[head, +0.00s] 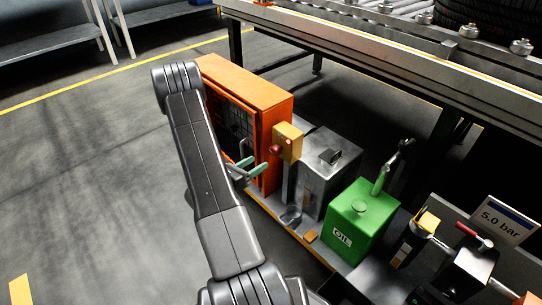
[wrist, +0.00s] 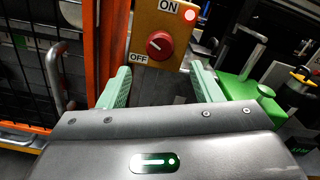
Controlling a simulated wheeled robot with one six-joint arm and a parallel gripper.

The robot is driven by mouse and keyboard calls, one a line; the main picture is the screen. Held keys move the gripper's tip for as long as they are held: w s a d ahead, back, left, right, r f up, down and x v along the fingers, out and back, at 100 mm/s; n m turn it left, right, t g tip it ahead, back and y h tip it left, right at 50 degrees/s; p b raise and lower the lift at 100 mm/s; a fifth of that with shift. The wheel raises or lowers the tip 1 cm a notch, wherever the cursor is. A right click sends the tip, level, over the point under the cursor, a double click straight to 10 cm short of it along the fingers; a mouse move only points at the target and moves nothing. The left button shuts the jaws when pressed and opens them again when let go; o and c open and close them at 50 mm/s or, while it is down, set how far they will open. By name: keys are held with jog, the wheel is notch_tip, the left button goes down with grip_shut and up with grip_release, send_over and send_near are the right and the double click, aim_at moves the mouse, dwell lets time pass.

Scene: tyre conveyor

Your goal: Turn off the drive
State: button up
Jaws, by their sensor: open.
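The drive switch is a yellow-orange box (head: 289,140) beside the orange guard frame; it also shows at the top of the wrist view (wrist: 174,22). Its red rotary knob (wrist: 159,44) sits between an ON label at upper right and an OFF label at lower left. I cannot tell surely which label the knob's pale mark points to. A red lamp (wrist: 190,14) at the box's right edge looks lit. My gripper (head: 256,165) has green fingers, open and empty, in front of and slightly below the knob. In the wrist view the fingers stand either side of the knob, apart from it.
The orange guard cabinet (head: 247,90) with mesh stands close left of the switch. A grey metal box (head: 328,165) and a green oil can (head: 360,217) stand to the right. The conveyor frame (head: 400,62) runs overhead behind them. Open floor (head: 80,140) lies at left.

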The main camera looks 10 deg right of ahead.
aim_at(272, 153)
jog(key=b+x, duration=0.1)
jog(key=x, duration=0.7)
